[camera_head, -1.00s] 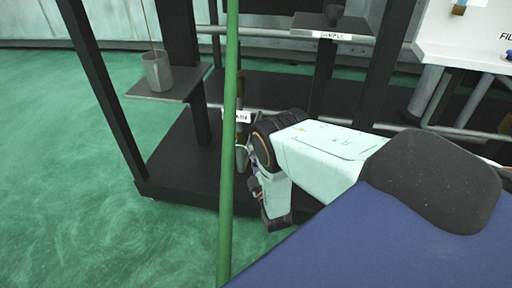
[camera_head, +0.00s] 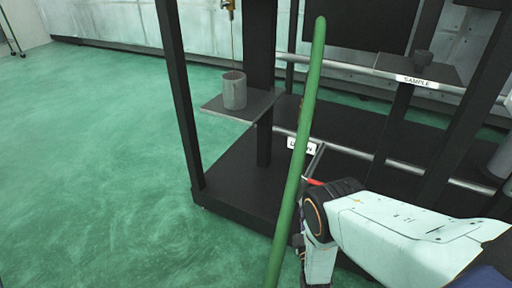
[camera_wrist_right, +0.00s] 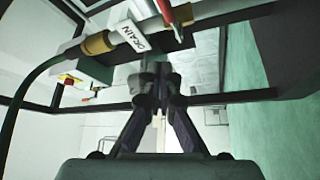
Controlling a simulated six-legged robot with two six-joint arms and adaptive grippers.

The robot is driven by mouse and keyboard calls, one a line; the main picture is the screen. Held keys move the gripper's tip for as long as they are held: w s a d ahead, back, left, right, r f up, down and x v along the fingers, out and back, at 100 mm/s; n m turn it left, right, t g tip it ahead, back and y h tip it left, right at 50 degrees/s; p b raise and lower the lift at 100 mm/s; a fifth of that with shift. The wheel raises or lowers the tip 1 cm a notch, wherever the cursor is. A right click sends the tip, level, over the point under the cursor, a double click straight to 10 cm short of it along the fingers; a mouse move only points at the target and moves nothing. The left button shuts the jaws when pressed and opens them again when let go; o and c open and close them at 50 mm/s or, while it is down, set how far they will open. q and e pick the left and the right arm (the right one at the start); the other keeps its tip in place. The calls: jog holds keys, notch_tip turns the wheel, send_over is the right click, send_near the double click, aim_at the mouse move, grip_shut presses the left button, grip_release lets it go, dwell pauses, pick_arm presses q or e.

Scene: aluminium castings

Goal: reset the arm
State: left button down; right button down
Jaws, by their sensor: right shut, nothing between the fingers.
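My right arm (camera_head: 400,232), white with a dark joint, comes in from the lower right in the head view. Its wrist runs down out of the bottom edge, and the gripper is not visible there. In the right wrist view my right gripper (camera_wrist_right: 160,82) shows with its fingers together and nothing between them. A pipe with a white DRAIN label (camera_wrist_right: 133,37), a brass-coloured fitting (camera_wrist_right: 97,43) and a red handle (camera_wrist_right: 168,12) lies beyond the fingertips. My left gripper is in neither view.
A dark frame (camera_head: 185,110) carries a shelf with a grey cup (camera_head: 234,90) and a plate with a SAMPLE label (camera_head: 418,82). Green floor (camera_head: 110,170) at left is clear.

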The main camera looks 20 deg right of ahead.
jog(key=s+a+f+m+g+y, duration=0.25)
jog(key=s+f+m+g, duration=0.35)
jog(key=f, duration=0.5)
jog(key=s+a+f+m+g+y+p, duration=0.25)
jog(key=s+g, duration=0.35)
jog(key=s, duration=0.6)
jog(key=s+a+r+m+g+y+p, duration=0.1)
jog(key=s+a+r+g, duration=0.2)
jog(key=s+r, duration=0.35)
jog(key=s+a+r+m+g+y+p, duration=0.1)
jog(key=s+a+r+g, duration=0.25)
jog(key=s, duration=0.55)
notch_tip(320, 180, up, 11)
jog(key=a+p, duration=0.1)
jog(key=p, duration=0.1)
jog(key=shift+w+f+g+y+p, duration=0.2)
jog(key=shift+w+g+y+p, duration=0.1)
jog(key=shift+g+p, duration=0.1)
jog(key=shift+a, duration=0.1)
